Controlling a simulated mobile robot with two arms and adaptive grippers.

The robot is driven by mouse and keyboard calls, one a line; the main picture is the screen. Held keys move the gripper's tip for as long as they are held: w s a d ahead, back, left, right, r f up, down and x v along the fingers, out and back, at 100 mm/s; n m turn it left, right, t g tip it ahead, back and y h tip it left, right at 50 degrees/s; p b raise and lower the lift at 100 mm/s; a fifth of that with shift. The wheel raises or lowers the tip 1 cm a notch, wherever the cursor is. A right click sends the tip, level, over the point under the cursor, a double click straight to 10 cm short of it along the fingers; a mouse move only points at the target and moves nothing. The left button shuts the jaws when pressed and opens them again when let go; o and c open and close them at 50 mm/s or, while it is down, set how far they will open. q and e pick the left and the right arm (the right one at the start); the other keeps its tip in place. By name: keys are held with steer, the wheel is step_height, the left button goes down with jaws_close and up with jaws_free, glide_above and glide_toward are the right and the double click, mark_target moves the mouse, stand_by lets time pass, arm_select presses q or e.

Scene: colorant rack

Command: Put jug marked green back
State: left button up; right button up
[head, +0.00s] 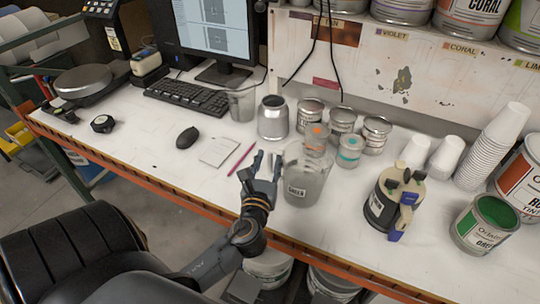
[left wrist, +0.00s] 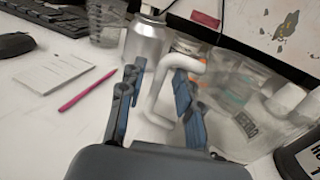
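The jug marked green (head: 309,186) is a translucent plastic jug standing on the white worktop near its front edge. Its small dark GREEN label faces me and also shows in the left wrist view (left wrist: 246,124). My left gripper (head: 266,160) is just left of the jug, with its fingers pointing toward the back of the worktop. In the left wrist view, the fingers (left wrist: 156,75) are spread, with the jug's white handle (left wrist: 160,92) between them. I see a gap beside the handle, and no clear grip.
A silver canister (head: 273,119) and several small tins (head: 376,134) stand behind the jug. A black-labelled container (head: 377,208) stands to its right. An open green paint can (head: 485,224) and stacked cups (head: 497,145) are farther right. A pink pencil (head: 241,158) lies left.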

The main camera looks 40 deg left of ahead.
arm_select(q)
steer(key=b+v, duration=0.2)
steer(key=v, duration=0.7)
steer(key=shift+s, duration=0.3)
steer(key=shift+d, duration=0.15)
